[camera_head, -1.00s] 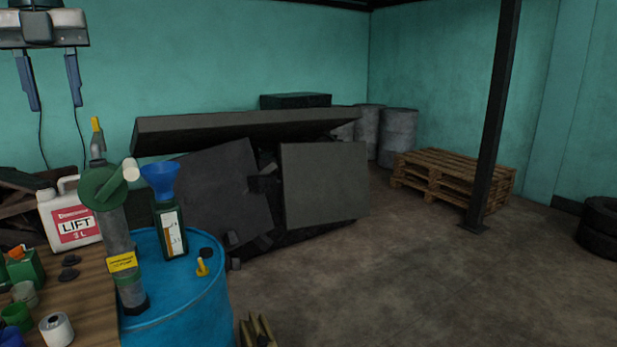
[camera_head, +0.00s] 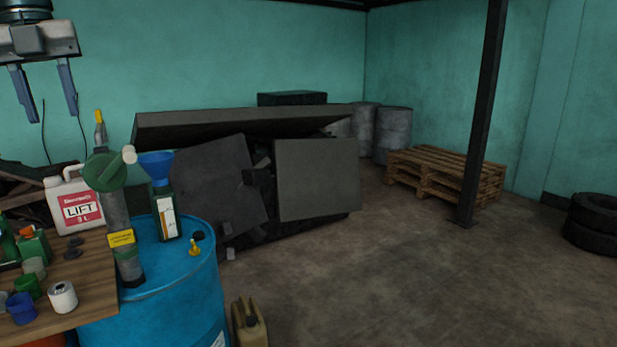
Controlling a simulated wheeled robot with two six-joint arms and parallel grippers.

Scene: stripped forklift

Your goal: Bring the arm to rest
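My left gripper (camera_head: 52,114) hangs in the upper left corner with its two blue-grey fingers pointing down. The fingers are wide apart, with only the teal wall showing between them, so it is open and empty. It is above and apart from the things on the wooden table. The rest of the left arm is mostly cut off by the top edge. My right gripper is not in view.
A wooden table (camera_head: 92,290) with a white LIFT canister (camera_head: 60,190), bottles and small cups stands lower left. A blue drum (camera_head: 175,305) carries a pump and a green bottle with funnel. A jerrycan (camera_head: 250,325) stands beside it.

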